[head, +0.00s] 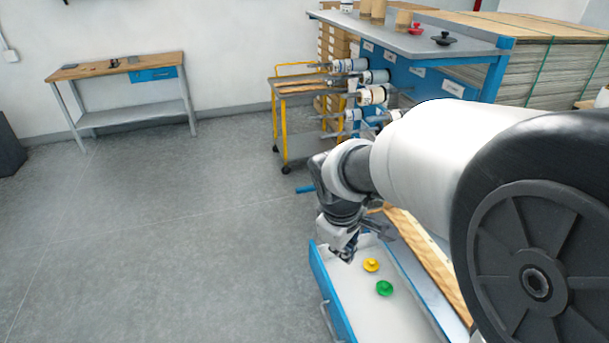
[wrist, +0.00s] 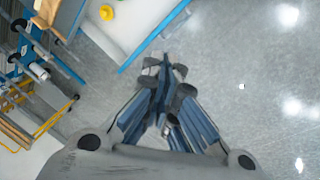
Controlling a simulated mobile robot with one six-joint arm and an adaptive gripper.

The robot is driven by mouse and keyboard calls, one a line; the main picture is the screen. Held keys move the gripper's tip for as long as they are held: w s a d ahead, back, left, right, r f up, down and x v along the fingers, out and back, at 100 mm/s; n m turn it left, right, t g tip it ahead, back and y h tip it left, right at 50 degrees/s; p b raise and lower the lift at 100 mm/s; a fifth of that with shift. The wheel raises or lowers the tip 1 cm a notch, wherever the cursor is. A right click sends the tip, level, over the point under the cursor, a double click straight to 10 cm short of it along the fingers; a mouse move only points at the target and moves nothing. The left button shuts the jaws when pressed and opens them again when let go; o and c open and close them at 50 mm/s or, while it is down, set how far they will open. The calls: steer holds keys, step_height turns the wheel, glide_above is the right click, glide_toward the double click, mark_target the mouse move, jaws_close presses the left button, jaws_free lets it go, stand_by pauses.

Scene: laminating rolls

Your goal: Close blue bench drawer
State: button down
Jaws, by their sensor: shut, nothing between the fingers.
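The blue bench drawer (head: 320,290) stands open at the lower middle of the head view. It has a blue front with a handle (head: 331,321) and a white inside. A yellow knob-like piece (head: 371,265) and a green one (head: 384,288) lie in it. My gripper (head: 345,256) is shut and empty, at the far end of the drawer near its front. In the wrist view, the shut fingertips (wrist: 165,66) are close to the drawer's blue edge (wrist: 152,36); I cannot tell whether they touch. My arm hides part of the bench.
A yellow-framed trolley (head: 284,130) and rolls (head: 372,95) stand beyond the drawer. A blue-framed grey table (head: 405,40) and stacked boards (head: 540,65) are at the back right. A wooden-topped bench (head: 120,66) stands at the far left. The floor (head: 160,230) left of the drawer is clear.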

steer(key=w+a+f+n+g+p, duration=0.15)
steer(key=a+f+n, duration=0.25)
steer(key=f, duration=0.8)
steer(key=w+a+f+n+h, duration=0.1)
steer(key=w+a+f+n, duration=0.25)
steer(key=f, duration=0.75)
steer(key=w+a+f+n, duration=0.1)
steer(key=a+f+n, duration=0.3)
steer(key=f, duration=0.8)
steer(key=w+d+f+b, duration=0.2)
steer(key=d+f, duration=0.4)
steer(key=f, duration=0.2)
steer(key=shift+d+f, duration=0.4)
steer(key=shift+n, duration=0.25)
